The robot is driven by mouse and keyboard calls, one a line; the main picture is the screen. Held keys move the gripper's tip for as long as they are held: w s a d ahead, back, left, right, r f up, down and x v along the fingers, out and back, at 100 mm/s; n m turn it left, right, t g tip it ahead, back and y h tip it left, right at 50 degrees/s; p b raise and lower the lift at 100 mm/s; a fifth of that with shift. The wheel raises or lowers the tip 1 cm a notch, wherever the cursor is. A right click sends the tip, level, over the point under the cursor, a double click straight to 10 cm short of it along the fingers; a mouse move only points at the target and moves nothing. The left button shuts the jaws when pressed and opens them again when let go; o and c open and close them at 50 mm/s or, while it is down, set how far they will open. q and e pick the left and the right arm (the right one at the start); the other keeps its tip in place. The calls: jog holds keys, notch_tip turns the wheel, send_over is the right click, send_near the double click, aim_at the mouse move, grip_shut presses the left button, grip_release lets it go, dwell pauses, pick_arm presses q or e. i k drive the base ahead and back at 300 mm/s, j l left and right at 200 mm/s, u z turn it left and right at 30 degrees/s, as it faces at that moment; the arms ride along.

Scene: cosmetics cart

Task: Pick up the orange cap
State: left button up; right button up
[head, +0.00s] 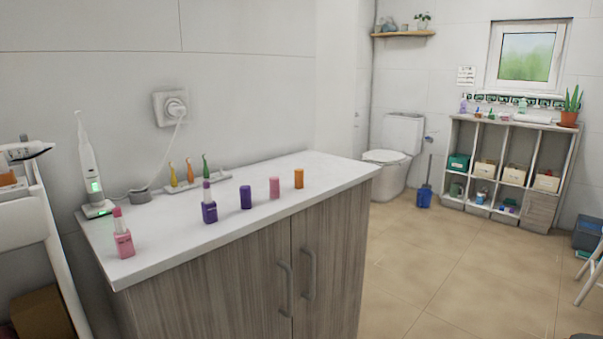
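The orange cap (299,178) stands upright on the white counter top (300,208), toward its right end. It is the rightmost in a loose row. To its left stand a pink cap (274,188) and a purple cap (246,197), each apart from the other. Further left are a purple lipstick-like bottle (209,211) and a pink one (123,242) near the front left corner. Neither of my grippers shows in the head view, and nothing touches the orange cap.
An electric toothbrush (88,165) on its charger stands at the counter's back left, its cord running to a wall socket (171,107). A holder with small colored brushes (198,181) is behind the row. Cabinet handles (309,273) stick out in front. Tiled floor (440,260) is open at right.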

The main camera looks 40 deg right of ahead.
aim_at(299, 172)
jog(key=i+l, duration=0.15)
jog(key=l, duration=0.2)
jog(key=i+l, duration=0.15)
jog(key=l, duration=0.2)
jog(key=i+l+u, duration=0.1)
jog(key=l, duration=0.3)
jog(key=i, duration=0.05)
